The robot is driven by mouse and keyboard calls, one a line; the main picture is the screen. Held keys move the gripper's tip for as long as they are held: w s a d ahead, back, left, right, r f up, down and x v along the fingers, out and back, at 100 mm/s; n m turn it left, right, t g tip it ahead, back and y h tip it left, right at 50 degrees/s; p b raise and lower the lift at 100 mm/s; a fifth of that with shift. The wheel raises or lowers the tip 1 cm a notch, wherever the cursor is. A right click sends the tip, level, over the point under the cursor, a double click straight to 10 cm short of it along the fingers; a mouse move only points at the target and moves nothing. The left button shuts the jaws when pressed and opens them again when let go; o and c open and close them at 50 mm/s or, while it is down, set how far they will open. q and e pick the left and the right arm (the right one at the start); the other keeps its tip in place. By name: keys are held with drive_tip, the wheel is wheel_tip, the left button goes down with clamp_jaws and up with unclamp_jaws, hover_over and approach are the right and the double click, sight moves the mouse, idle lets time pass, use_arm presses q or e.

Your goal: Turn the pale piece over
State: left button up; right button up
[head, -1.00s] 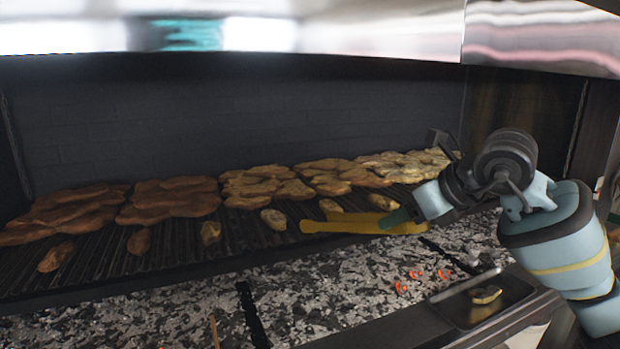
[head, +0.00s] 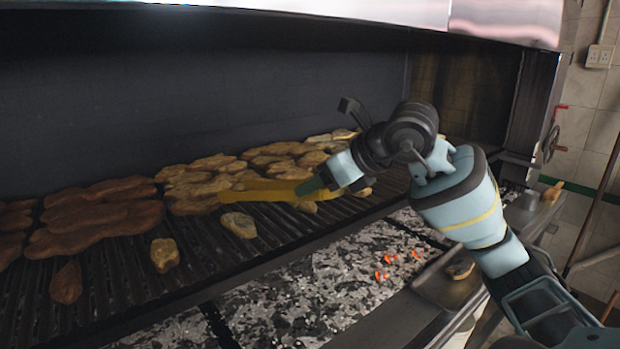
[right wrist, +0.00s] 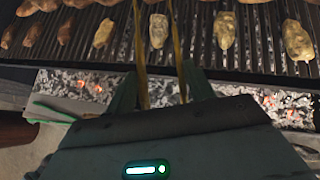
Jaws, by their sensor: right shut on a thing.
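My right gripper (head: 318,183) is shut on yellow tongs (head: 265,192), whose two arms reach over the grill. In the right wrist view the gripper (right wrist: 157,92) has one tong arm (right wrist: 140,45) on each side of a pale yellowish piece (right wrist: 158,30). The same piece seems to be the one just below the tongs in the head view (head: 238,224). I cannot tell whether the tongs touch it. Other single pieces lie in the front row; the rightmost in the wrist view (right wrist: 297,40) also looks pale, a left one (head: 66,283) browner. My left gripper is not in view.
Larger browned pieces (head: 95,225) cover the back of the grill grate (head: 205,262). Ash and glowing coals (head: 300,295) lie below its front edge. A metal tray (head: 445,285) with a small piece stands at the front right. A dark wall closes the back.

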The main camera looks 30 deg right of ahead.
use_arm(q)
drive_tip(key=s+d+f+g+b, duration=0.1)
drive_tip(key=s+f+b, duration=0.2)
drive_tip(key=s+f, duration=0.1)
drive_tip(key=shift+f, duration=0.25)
use_arm(e)
wheel_tip(320, 180, down, 9)
idle(0.4)
drive_tip(key=shift+s, duration=0.1)
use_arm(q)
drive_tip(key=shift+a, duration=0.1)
use_arm(e)
clamp_jaws()
